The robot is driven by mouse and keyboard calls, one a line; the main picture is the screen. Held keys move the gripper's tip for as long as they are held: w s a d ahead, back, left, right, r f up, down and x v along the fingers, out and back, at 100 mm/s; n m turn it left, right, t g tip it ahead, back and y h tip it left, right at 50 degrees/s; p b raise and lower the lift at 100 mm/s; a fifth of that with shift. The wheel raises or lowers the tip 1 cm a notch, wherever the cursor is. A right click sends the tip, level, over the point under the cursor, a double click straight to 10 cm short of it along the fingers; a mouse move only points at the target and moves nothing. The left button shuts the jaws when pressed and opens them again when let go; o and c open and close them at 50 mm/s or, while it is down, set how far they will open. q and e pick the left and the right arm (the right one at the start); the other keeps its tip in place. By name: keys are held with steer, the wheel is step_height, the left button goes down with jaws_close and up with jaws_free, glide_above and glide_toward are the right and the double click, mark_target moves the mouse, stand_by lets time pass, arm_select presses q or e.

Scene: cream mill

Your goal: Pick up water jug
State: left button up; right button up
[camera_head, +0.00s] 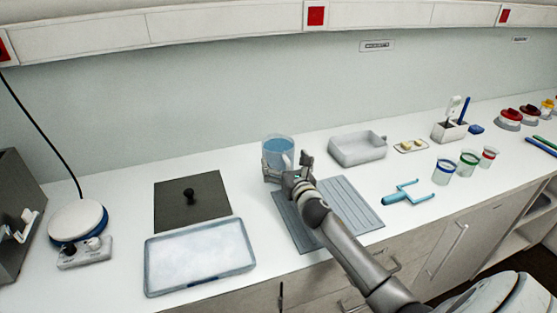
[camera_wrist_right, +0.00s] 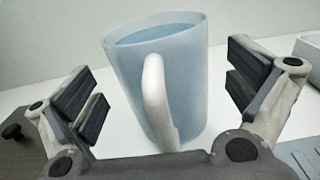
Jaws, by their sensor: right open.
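The water jug (camera_head: 278,148) is a translucent blue vessel with a pale handle, standing upright on the white counter. It also fills the middle of the right wrist view (camera_wrist_right: 190,85), with its white handle (camera_wrist_right: 157,100) facing the gripper and water visible near its rim. My right gripper (camera_head: 287,168) is at the jug's near side. In the wrist view its two fingers (camera_wrist_right: 165,95) are spread wide, one on each side of the jug, with gaps between them and its wall. My left gripper is not in view.
A grey ribbed mat (camera_head: 350,205) lies under my right forearm. A dark plate with a knob (camera_head: 170,212) and a shallow tray (camera_head: 165,287) are to the left. A grey basin (camera_head: 357,151), a blue forked tool (camera_head: 398,196) and several cups (camera_head: 444,173) are to the right.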

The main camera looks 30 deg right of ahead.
steer(key=shift+x, duration=1.1)
steer(key=shift+w+d, duration=0.1)
steer(key=shift+w, duration=0.25)
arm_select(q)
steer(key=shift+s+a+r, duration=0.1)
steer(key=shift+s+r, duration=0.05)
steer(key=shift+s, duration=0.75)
arm_select(e)
steer(key=c, duration=1.4)
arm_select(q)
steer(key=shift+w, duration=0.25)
arm_select(e)
steer(key=shift+w+r, duration=0.1)
steer(key=shift+r, duration=0.1)
steer(key=shift+c, duration=1.2)
steer(key=shift+r, duration=0.15)
